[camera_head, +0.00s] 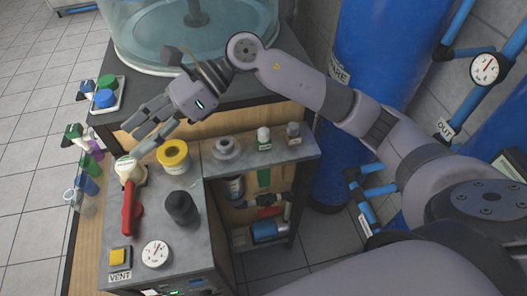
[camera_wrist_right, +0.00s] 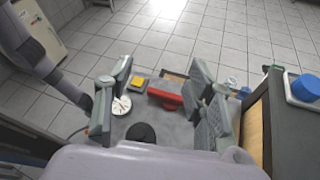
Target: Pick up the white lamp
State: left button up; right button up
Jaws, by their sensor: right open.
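A cream-white rounded piece (camera_head: 128,170) stands at the left edge of the grey counter, at the upper end of a red handle (camera_head: 131,210). It is the likeliest white lamp, but I cannot tell for sure. My right gripper (camera_head: 131,139) is open and empty just above and behind it, fingers pointing left and down. In the right wrist view the open fingers (camera_wrist_right: 160,82) frame the counter, with the red handle (camera_wrist_right: 166,98) between them. The white piece is not clear there. My left gripper is not in view.
A yellow ring (camera_head: 173,156), a pale flanged piece (camera_head: 227,148) and a black knob (camera_head: 181,207) stand nearby on the counter. A gauge (camera_head: 156,254) and yellow button (camera_head: 119,257) are at the front. A clear tank (camera_head: 135,60) stands behind.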

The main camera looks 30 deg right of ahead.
jog(key=w+d+f+n+h, duration=0.1)
jog(key=w+d+f+h, duration=0.15)
jog(key=d, duration=0.25)
jog(key=w+d+f+n+h, duration=0.1)
jog(key=d+h, duration=0.3)
jog(key=m+t+h+p, duration=0.1)
jog(key=h+p, duration=0.1)
jog(key=h, duration=0.5)
send_over(264, 131)
jog(key=f, duration=0.9)
jog(key=shift+w+d, duration=0.25)
jog(key=shift+w, duration=0.05)
jog(key=f+p, duration=0.2)
jog(key=f, duration=0.1)
jog(key=f+p, duration=0.1)
jog(key=shift+s+a+f, duration=0.3)
jog(key=shift+s+f, duration=0.05)
jog(key=shift+w+f, duration=0.1)
jog(key=shift+f, duration=0.4)
jog(key=c, duration=1)
